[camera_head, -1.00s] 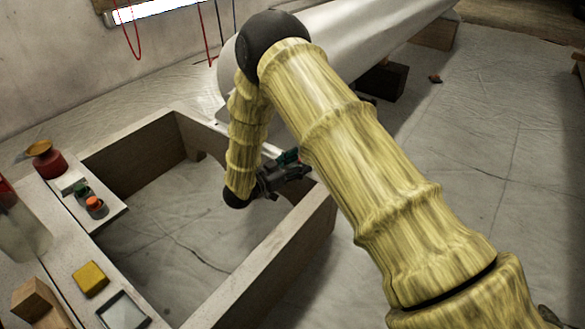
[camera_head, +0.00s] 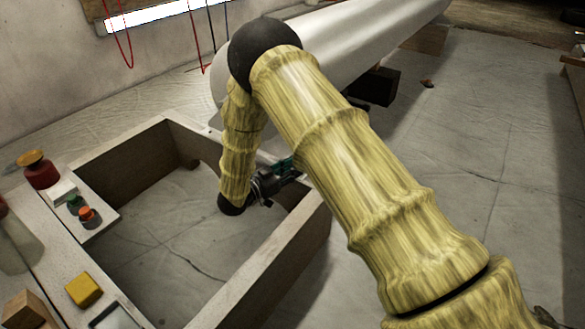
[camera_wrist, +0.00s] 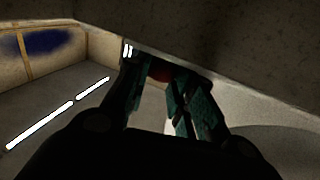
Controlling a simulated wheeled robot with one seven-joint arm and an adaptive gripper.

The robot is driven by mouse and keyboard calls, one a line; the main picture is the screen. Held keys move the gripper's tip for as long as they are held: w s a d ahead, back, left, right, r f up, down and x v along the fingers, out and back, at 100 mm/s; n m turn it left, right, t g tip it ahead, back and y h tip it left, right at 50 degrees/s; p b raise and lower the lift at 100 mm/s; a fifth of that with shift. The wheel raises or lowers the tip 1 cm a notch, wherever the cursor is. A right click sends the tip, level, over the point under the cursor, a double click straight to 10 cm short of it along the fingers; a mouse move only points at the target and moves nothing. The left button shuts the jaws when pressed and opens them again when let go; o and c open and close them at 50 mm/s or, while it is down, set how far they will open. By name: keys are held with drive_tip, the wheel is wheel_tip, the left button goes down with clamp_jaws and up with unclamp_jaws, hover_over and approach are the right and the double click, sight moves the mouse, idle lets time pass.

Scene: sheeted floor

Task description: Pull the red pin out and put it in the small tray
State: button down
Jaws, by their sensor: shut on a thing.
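My gripper (camera_head: 280,172) is beside the inner right side of the wooden frame, partly hidden by my arm in the head view. In the wrist view its teal fingers (camera_wrist: 168,98) are close together under a pale beam. A dark red piece, apparently the red pin (camera_wrist: 160,73), shows between the fingers at the beam's underside. The fingers are shut on it; I cannot tell how far it sits in the beam. The pin cannot be made out in the head view. The small tray, a dark-edged square (camera_head: 112,319), lies at the lower left, cut off by the picture edge.
The wooden frame (camera_head: 262,267) surrounds an open space. Its left ledge bears a yellow block (camera_head: 84,290), a red pot (camera_head: 40,172), and green (camera_head: 75,201) and orange-topped (camera_head: 87,214) pieces. A large white cylinder (camera_head: 350,35) lies behind my arm.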

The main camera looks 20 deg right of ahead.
drive_tip(key=shift+r+p, duration=2.35)
drive_tip(key=shift+r, duration=0.2)
wheel_tip(320, 180, up, 4)
drive_tip(key=p, duration=0.3)
drive_tip(key=shift+p, duration=0.4)
drive_tip(key=shift+f, duration=0.1)
idle(0.7)
